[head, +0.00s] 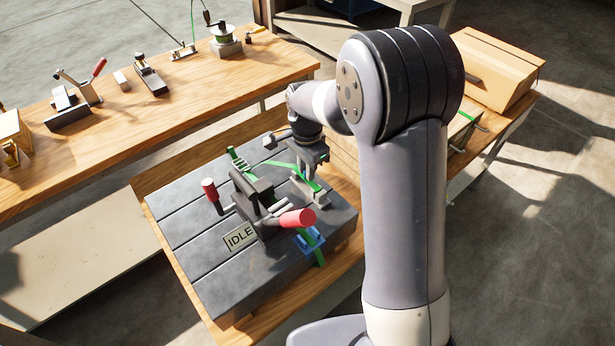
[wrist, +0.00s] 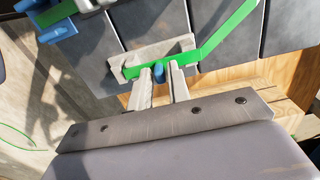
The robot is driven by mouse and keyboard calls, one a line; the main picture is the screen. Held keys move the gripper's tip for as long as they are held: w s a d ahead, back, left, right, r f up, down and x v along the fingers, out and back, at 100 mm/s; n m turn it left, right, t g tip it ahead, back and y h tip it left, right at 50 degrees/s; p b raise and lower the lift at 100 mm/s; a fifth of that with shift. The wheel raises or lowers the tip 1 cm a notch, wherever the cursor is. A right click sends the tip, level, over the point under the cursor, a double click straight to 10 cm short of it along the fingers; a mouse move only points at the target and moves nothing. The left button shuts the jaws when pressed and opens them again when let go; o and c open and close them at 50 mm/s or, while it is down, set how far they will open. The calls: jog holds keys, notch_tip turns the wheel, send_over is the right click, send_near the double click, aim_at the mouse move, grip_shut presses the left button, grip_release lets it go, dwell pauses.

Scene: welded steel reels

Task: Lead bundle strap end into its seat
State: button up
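The green bundle strap (head: 283,164) runs across the dark slotted plate to my gripper (head: 308,170). In the wrist view the strap (wrist: 226,35) comes down from the upper right, bends, and crosses a light grey bracket (wrist: 130,60) at my fingertips. A small blue tab (wrist: 159,74) at the strap sits between the two fingers of my gripper (wrist: 160,73), which look closed on it. The grey bracket (head: 304,189) stands under my gripper in the head view. Whether the strap rests in the bracket or just above it, I cannot tell.
A clamp with red handles (head: 298,218) and an IDLE sign (head: 240,237) stands left of the bracket. A blue holder (head: 310,239) with green strap lies in front. A cardboard box (head: 497,66) is at the right. Tools stand on the rear bench (head: 200,104).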

grip_shut()
notch_tip(320, 180, up, 10)
jog(key=b, duration=0.1)
dwell(0.5)
